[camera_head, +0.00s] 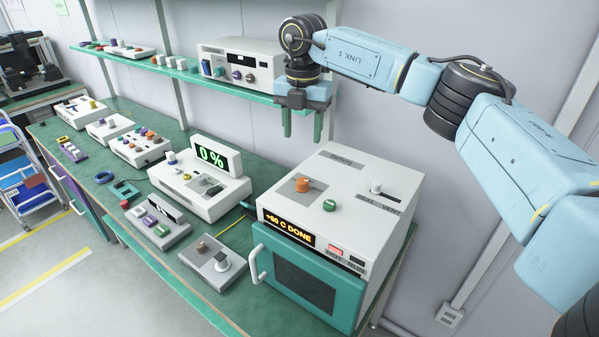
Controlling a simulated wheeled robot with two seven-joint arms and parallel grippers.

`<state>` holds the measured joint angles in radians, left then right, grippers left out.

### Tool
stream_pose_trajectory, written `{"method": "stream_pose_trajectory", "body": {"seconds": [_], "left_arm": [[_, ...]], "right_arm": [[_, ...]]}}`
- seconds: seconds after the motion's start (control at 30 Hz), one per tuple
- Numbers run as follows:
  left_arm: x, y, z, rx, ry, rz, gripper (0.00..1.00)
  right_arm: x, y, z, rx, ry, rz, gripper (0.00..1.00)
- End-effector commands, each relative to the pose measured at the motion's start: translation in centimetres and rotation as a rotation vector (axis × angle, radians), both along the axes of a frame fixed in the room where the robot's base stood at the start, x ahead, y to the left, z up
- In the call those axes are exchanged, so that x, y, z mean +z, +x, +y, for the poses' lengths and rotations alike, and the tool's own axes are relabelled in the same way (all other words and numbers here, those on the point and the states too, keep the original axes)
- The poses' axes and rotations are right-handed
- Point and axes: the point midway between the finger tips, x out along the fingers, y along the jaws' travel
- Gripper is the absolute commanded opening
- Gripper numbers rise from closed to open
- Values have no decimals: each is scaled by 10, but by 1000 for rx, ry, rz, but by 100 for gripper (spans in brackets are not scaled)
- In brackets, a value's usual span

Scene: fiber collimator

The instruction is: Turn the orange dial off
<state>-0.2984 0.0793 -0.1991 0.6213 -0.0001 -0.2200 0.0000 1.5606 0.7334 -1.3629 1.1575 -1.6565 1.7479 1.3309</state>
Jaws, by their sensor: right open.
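The orange dial (303,184) stands on a grey patch on top of a white oven (352,166) at the right end of the bench. The oven's front display (290,228) reads "+60 C DONE". A green knob (330,206) and a white-topped lever by the "SEAL VENT" label (376,187) share the same top face. My right gripper (303,123) is open and empty, its green fingers pointing down above and behind the oven, apart from the dial. My left gripper is not in view.
A green shelf (200,75) with a white instrument (241,63) runs along the wall, close beside my right gripper. A white unit with a "0 %" display (213,157) and small control boxes (213,262) stand left of the oven.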

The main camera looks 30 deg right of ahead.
Motion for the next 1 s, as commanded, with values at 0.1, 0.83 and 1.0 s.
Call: {"method": "stream_pose_trajectory", "body": {"seconds": [0.1,0.83,1.0], "left_arm": [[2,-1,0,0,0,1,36],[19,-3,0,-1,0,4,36],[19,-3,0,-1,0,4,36]], "right_arm": [[-10,-1,-3,-7,-12,7,52],[-128,-1,-1,-2,-5,4,52],[-131,-1,-1,-1,-5,3,52]]}}
